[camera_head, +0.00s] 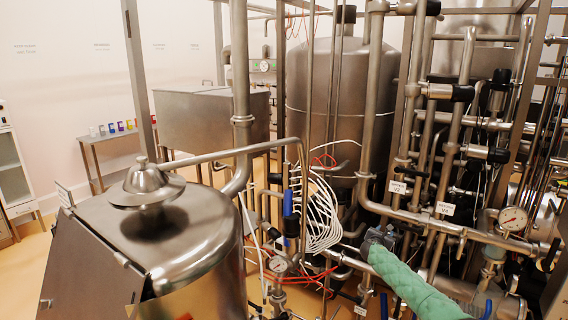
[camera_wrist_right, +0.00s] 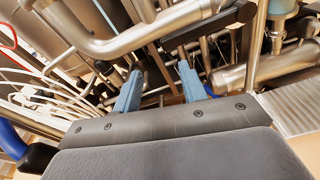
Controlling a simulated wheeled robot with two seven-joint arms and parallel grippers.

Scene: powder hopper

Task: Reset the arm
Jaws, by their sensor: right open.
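My right arm, in a green padded sleeve (camera_head: 415,290), reaches in from the bottom right of the head view. Its grey gripper (camera_head: 380,240) is among the pipes, in front of the lower part of the large tank. In the right wrist view the two blue fingers of my right gripper (camera_wrist_right: 160,86) stand apart with nothing between them. Metal pipes (camera_wrist_right: 150,35) and a black handle (camera_wrist_right: 225,20) lie just beyond the fingers. I cannot tell whether they touch. My left gripper is not in view.
A steel hopper with a domed lid (camera_head: 150,185) stands at the front left. A large tank (camera_head: 340,95) is behind. Valves, labelled pipes and a pressure gauge (camera_head: 513,218) crowd the right. White hoses (camera_head: 322,210) hang left of my gripper. Floor is free at the far left.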

